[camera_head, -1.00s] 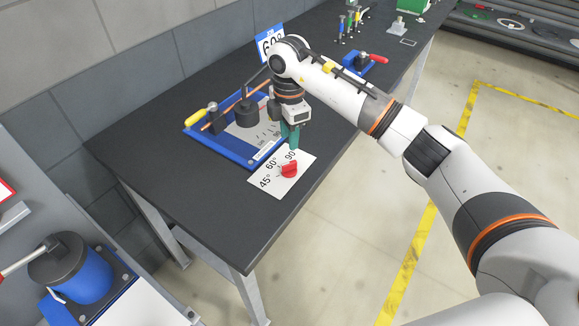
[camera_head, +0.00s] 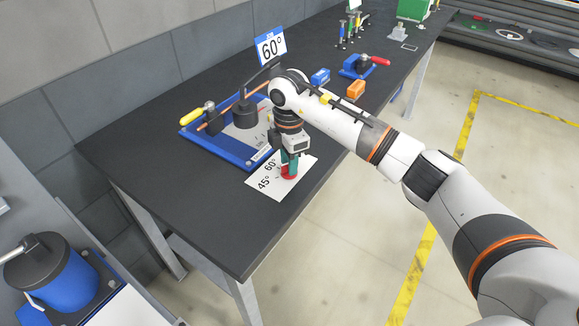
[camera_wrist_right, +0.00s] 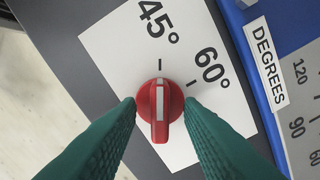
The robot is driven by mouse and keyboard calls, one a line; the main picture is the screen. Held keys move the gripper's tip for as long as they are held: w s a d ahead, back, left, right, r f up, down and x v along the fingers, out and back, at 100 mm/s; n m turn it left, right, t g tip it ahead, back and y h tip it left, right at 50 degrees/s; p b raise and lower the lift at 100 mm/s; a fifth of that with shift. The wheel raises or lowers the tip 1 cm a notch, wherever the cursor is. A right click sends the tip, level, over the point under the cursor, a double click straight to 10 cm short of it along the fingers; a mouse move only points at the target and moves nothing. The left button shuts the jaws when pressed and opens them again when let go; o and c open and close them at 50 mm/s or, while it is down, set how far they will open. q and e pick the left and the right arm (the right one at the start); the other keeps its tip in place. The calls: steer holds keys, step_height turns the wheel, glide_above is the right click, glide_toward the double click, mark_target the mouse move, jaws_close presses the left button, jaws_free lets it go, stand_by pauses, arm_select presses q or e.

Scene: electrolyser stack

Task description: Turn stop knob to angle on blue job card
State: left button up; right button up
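The red stop knob (camera_head: 288,172) sits on a white dial card (camera_head: 264,184) marked 45° and 60°. The right wrist view shows the knob (camera_wrist_right: 160,127) with its white line upright, in line with the 45° tick; the 60° tick is to the right. The blue-edged job card (camera_head: 271,48) reads 60°. My right gripper (camera_head: 290,163) points down over the knob. Its green fingers (camera_wrist_right: 160,101) stand open on either side of the knob; contact is unclear. My left gripper is out of view.
A blue bending fixture (camera_head: 222,147) with a yellow-handled lever (camera_head: 191,118) and copper rod stands close behind the dial. Orange (camera_head: 356,90) and blue (camera_head: 320,77) blocks and a red-handled clamp (camera_head: 360,66) lie farther back. The table's front corner is clear.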

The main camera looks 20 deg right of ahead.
jaws_close()
steer(key=shift+r+m+p, duration=0.15)
steer(key=shift+m+p, duration=0.6)
steer(key=shift+m, duration=0.25)
steer(key=shift+m+p, duration=0.45)
steer(key=shift+m, duration=0.85)
